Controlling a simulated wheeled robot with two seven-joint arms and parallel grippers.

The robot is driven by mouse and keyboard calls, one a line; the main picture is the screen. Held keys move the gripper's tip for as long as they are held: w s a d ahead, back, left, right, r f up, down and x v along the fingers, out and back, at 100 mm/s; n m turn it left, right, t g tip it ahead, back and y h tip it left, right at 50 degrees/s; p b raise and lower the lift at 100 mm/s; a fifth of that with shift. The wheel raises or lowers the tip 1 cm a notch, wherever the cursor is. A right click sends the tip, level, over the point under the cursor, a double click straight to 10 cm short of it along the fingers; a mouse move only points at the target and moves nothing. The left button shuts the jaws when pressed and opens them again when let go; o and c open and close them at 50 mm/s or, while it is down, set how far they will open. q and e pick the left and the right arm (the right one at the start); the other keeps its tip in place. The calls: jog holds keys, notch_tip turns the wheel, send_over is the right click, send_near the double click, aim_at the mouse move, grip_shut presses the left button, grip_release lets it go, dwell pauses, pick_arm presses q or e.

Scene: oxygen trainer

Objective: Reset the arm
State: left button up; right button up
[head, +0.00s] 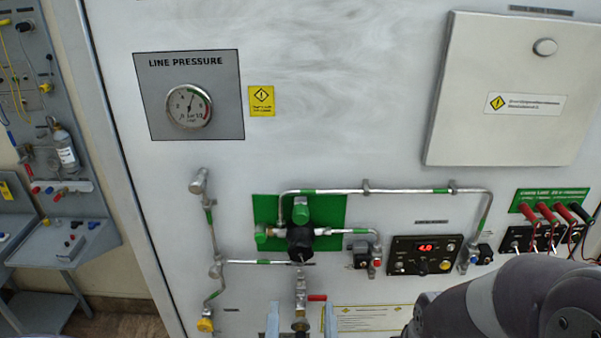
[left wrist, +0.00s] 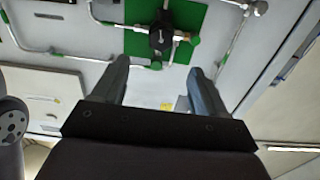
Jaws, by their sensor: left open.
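My left gripper (head: 300,320) shows at the bottom of the head view as two blue-grey fingertips, spread apart with nothing held between them. In the left wrist view the same gripper (left wrist: 158,68) is open and empty, facing the panel. The black valve body (head: 300,240) on the green plate (head: 333,212) lies above the fingertips in the head view. It also shows in the left wrist view (left wrist: 160,38), beyond the fingers. A dark arm link of mine fills the lower right of the head view. My right gripper is out of view.
Metal pipes (head: 365,190) with green bands run around the valve. A line pressure gauge (head: 189,106), a display box (head: 425,254) and red-and-black plugs (head: 545,212) are on the panel. A small red-handled valve (head: 315,297) sits near the fingertips. Another station (head: 65,190) stands at left.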

pick_arm(q)
jog(key=w+a+f+g+h+b, duration=0.25)
jog(key=w+f+g, duration=0.45)
jog(key=f, duration=0.4)
jog(key=s+a+f+g+y+b, duration=0.1)
jog(key=s+a+f+g, duration=0.3)
jog(key=a, duration=0.4)
jog(key=s+a+f+g+y, duration=0.2)
jog(key=s+a+f+g, duration=0.2)
jog(key=a, duration=0.3)
jog(key=shift+a+g+b, duration=0.4)
jog(key=shift+g, duration=0.3)
jog(key=shift+f, duration=0.1)
